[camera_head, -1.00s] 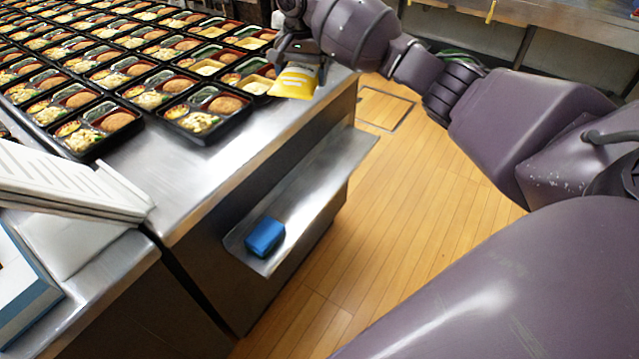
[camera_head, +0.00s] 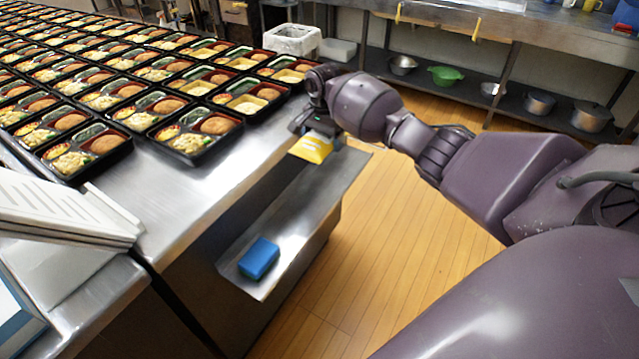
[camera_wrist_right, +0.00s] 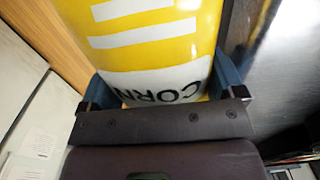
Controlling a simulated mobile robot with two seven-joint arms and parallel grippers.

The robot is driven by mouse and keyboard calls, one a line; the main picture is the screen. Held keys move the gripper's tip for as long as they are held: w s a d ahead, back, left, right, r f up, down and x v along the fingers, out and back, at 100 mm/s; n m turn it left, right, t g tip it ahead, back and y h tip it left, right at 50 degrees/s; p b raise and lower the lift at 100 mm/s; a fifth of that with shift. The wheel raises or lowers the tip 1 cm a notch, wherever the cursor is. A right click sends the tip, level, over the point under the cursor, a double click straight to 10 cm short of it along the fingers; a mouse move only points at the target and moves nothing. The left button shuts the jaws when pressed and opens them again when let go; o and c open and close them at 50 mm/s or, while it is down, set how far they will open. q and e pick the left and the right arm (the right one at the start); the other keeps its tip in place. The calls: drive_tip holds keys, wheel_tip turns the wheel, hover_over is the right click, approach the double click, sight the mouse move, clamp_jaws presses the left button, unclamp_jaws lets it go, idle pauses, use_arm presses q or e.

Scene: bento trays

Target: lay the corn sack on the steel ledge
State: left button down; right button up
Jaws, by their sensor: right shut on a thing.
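The corn sack (camera_head: 313,149) is yellow with a white band. In the right wrist view the sack (camera_wrist_right: 150,50) shows the word CORN and lies between the blue fingers of my right gripper (camera_wrist_right: 165,92). In the head view my right gripper (camera_head: 312,126) is shut on the sack at the right edge of the steel counter. The sack hangs close to the far end of the steel ledge (camera_head: 300,205), a narrow shelf on the counter's side. I cannot tell whether the sack touches the ledge. My left gripper is not in view.
A blue block (camera_head: 259,258) lies on the ledge's near end. Several filled bento trays (camera_head: 196,143) cover the counter (camera_head: 190,190). A white bin (camera_head: 292,38) stands behind. The ledge's middle is bare, and the wooden floor (camera_head: 400,240) to the right is clear.

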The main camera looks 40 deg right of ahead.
drive_tip(key=b, duration=0.3)
hover_over(322, 189)
wheel_tip(322, 189, down, 10)
drive_tip(key=shift+d+f, duration=0.1)
drive_tip(key=shift+f, duration=0.5)
wheel_tip(322, 189, down, 5)
drive_tip(key=shift+s+f+b, duration=0.1)
drive_tip(key=shift+b, duration=0.85)
drive_tip(key=shift+r, duration=0.2)
drive_tip(key=shift+f, duration=0.1)
drive_tip(key=o, duration=0.9)
drive_tip(key=shift+f, duration=0.1)
drive_tip(key=shift+r, duration=0.25)
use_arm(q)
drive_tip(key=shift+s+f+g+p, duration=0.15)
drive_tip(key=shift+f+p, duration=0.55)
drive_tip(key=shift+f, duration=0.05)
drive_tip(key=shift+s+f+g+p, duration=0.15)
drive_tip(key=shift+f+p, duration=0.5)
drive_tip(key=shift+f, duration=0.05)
use_arm(e)
drive_tip(key=shift+r, duration=3.6)
